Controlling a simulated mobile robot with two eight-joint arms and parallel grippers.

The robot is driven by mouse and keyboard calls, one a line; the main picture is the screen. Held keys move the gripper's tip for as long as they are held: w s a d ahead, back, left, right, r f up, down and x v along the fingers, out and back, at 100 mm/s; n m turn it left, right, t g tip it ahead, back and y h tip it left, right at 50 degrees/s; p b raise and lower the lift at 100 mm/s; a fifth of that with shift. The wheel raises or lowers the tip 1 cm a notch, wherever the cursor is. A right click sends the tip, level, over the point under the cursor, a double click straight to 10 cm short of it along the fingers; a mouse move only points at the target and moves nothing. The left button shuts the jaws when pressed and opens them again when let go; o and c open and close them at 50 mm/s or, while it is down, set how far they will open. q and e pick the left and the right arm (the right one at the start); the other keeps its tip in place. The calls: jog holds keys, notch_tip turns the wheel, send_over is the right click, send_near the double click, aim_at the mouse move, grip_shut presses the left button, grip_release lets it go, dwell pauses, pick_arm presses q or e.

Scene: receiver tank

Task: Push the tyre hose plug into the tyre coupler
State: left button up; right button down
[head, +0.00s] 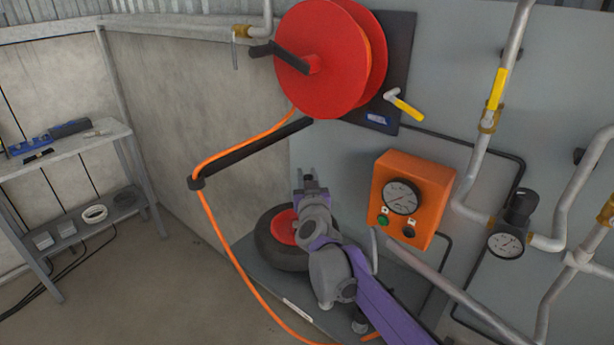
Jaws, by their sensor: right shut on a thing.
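My right gripper (306,178) reaches in from the lower right, above and just behind the tyre (268,242) with its red rim, in front of the grey panel. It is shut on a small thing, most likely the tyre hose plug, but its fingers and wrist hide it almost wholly. I cannot make out the tyre coupler. The orange hose (240,268) runs from the red reel over a black guide arm, then down in a loop to the bottom of the picture, where my arm covers part of it. My left gripper is not in view.
The red hose reel (322,62) hangs above. An orange gauge box (436,180) sits close right of my gripper. Grey pipes with a regulator (506,245) fill the right side. The black guide arm (255,152) sticks out to the left. A shelf (75,150) stands far left; floor before it is clear.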

jog(key=shift+f+b, duration=0.5)
jog(key=shift+f, duration=0.3)
dwell(0.7)
jog(key=c, duration=0.6)
grip_release()
jog(key=shift+s, duration=0.1)
jog(key=s+d, duration=0.2)
jog(key=s, duration=0.8)
jog(key=shift+s, duration=0.25)
jog(key=shift+d, duration=0.1)
